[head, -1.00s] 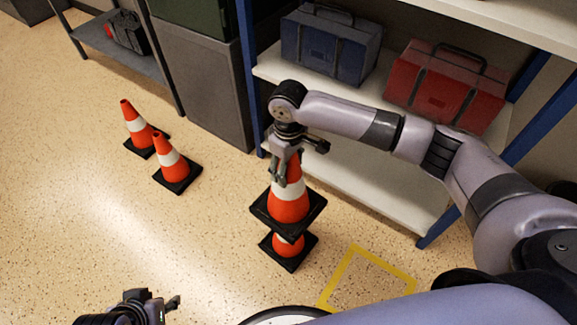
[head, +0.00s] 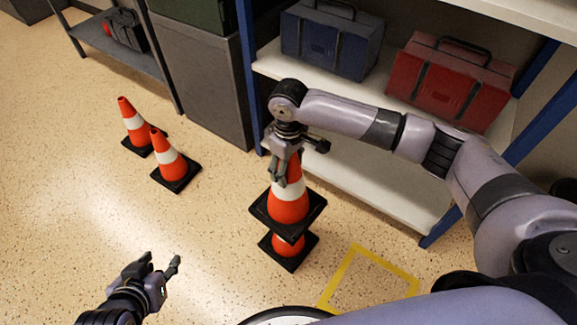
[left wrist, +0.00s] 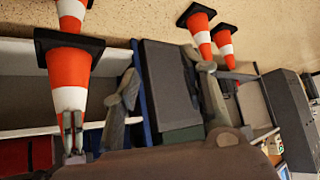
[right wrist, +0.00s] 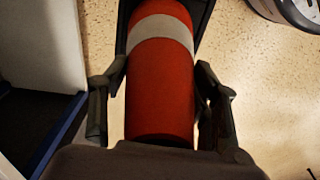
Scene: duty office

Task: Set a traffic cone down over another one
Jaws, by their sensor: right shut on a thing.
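My right gripper (head: 285,168) is shut on the upper part of an orange-and-white cone (head: 288,205) with a black square base. This cone also shows between the fingers in the right wrist view (right wrist: 160,95). It is upright, directly above a lower cone (head: 288,244) on the floor. The lower cone's tip is hidden by the upper cone; its lower body and base show. The left wrist view shows the upper cone (left wrist: 69,80) and lower cone (left wrist: 72,20) upside down. I cannot tell whether the upper cone rests fully. My left gripper (head: 163,262) is open and empty, left of the cones.
Two more cones stand at the left, one farther (head: 134,128) and one nearer (head: 168,164). A shelf with a blue case (head: 330,45) and a red case (head: 450,85) is behind my right arm. A yellow floor outline (head: 345,275) lies right of the stack.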

